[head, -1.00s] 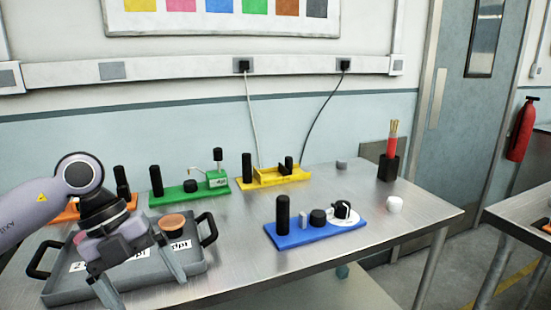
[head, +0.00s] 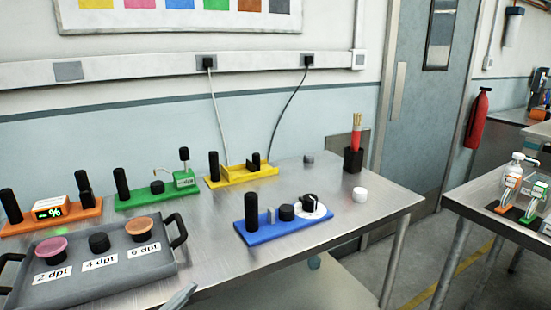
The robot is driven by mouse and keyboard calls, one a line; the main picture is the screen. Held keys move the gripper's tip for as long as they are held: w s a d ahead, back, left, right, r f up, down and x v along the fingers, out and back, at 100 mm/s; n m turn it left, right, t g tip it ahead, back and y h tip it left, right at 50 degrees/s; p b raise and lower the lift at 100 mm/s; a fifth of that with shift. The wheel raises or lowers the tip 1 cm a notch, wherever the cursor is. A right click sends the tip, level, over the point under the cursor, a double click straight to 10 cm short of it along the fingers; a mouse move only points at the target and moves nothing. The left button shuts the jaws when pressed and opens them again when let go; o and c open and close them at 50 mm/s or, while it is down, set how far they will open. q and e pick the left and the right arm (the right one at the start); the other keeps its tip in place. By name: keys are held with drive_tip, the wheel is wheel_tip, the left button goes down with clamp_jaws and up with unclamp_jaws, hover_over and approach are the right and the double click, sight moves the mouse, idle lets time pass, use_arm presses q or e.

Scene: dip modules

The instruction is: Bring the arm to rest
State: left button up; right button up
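My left gripper is almost out of the head view. Only a grey tip, which looks like one of its fingers (head: 178,297), shows at the bottom edge, just right of the grey tray (head: 150,279). Whether it is open or shut cannot be seen. My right gripper is not in view. The tray holds a pink-topped piece (head: 49,249), a black piece (head: 99,243) and an orange-topped piece (head: 140,229), behind labels reading 2, 4 and 6 or 8 dpt.
On the metal table (head: 210,232) stand an orange module (head: 50,224), a green module (head: 155,197), a yellow module (head: 241,174) and a blue module (head: 284,227). A black holder (head: 353,160) with red sticks and a white knob (head: 359,194) are at the right. Another table stands further right.

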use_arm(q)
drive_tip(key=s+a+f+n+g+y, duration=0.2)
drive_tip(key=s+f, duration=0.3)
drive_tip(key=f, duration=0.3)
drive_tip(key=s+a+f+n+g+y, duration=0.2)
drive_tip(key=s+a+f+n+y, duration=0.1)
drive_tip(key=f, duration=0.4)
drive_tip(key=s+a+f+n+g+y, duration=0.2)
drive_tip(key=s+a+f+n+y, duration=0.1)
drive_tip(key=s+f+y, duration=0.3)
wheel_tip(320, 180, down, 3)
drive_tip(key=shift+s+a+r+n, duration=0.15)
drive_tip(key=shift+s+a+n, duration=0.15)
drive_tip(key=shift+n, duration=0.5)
